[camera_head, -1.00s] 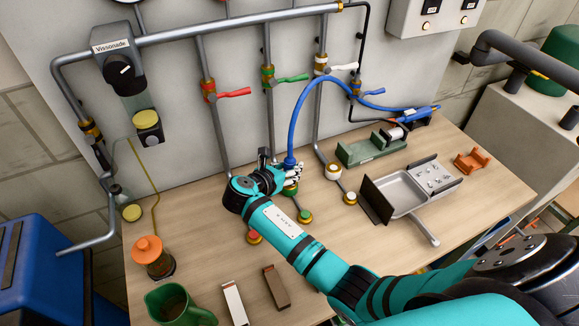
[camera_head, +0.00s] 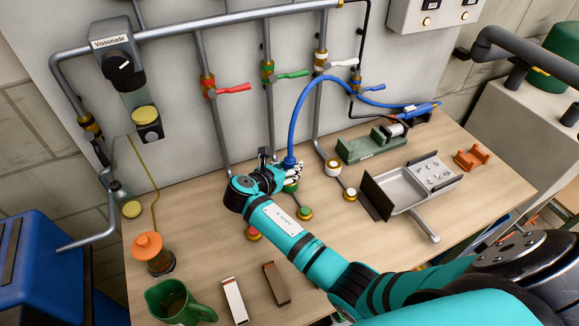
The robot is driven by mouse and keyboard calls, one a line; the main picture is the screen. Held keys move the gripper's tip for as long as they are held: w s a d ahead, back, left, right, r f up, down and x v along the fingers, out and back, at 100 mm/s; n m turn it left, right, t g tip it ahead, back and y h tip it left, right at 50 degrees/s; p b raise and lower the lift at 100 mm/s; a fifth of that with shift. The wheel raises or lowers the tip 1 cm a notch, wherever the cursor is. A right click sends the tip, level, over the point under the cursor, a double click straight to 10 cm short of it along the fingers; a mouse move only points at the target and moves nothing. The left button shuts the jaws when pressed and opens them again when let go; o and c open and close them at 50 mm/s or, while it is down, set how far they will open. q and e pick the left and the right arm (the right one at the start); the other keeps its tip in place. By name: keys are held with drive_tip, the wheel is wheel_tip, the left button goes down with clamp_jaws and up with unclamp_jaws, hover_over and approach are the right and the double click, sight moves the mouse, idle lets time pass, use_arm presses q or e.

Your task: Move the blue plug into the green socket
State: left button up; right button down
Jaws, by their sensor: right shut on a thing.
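My right gripper (camera_head: 280,171) is shut on the blue plug (camera_head: 289,162), at the lower end of the blue hose. The plug points down, roughly upright. A green-topped brass fitting (camera_head: 291,187) sits directly below the gripper's fingers, partly covered by them. I cannot tell whether the plug's tip touches it. A second green-topped fitting (camera_head: 305,213) stands just in front on the table. The blue hose (camera_head: 300,100) arches up from the plug and runs right to a blue handheld tool. My left gripper is not in view.
White-topped fittings (camera_head: 333,167) stand right of the gripper, and a red one (camera_head: 253,233) in front, beside my forearm. A metal tray (camera_head: 405,195) and green device (camera_head: 370,147) are at right. An orange-lidded jar (camera_head: 150,250) and green jug (camera_head: 172,302) stand at left.

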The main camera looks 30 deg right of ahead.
sight(289, 158)
drive_tip(key=shift+f, duration=0.6)
idle(0.3)
drive_tip(key=c, duration=0.5)
unclamp_jaws()
drive_tip(key=shift+c, duration=0.2)
drive_tip(key=shift+r, duration=0.1)
wheel_tip(289, 158, up, 7)
drive_tip(key=p, duration=0.9)
drive_tip(key=shift+r, duration=1.4)
